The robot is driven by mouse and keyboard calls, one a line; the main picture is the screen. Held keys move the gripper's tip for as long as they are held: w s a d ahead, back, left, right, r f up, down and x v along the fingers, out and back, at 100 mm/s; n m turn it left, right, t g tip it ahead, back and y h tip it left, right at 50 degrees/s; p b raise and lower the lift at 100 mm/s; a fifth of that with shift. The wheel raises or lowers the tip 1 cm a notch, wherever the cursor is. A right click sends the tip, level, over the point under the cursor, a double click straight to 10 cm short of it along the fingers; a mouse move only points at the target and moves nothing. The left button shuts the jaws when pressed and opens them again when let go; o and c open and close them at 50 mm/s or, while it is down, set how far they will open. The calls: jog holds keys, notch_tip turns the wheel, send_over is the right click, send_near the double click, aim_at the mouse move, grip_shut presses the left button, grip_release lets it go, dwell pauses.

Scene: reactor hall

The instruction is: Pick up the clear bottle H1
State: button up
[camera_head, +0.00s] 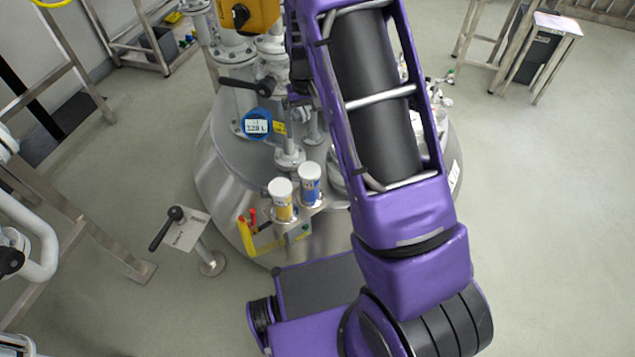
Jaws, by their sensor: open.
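Two small white-capped containers stand upright side by side on a small ledge at the front of the steel vessel. The left container (282,204) has a yellow body or label. The right container (311,185) has a blue one. I cannot read H1 on either, and I cannot tell whether either is the clear bottle. My purple arm rises from the bottom right to the top edge, passing just right of the containers and covering part of the vessel top. My gripper does not show.
The round steel vessel (222,192) carries pipes, valves and a blue round gauge (257,125). A lever on a post (190,229) stands at its left front. Metal frames and a white pipe (40,243) line the left. A small stand (557,25) is far right. The right floor is clear.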

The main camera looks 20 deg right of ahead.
aim_at(310, 170)
notch_tip(310, 170, down, 12)
jog(key=shift+s+f+b, duration=0.1)
jog(key=shift+b, duration=0.75)
jog(key=f, duration=0.3)
jog(key=f+b, duration=0.1)
jog(key=f, duration=0.1)
jog(key=shift+s+f, duration=0.15)
jog(key=shift+s, duration=0.1)
grip_shut()
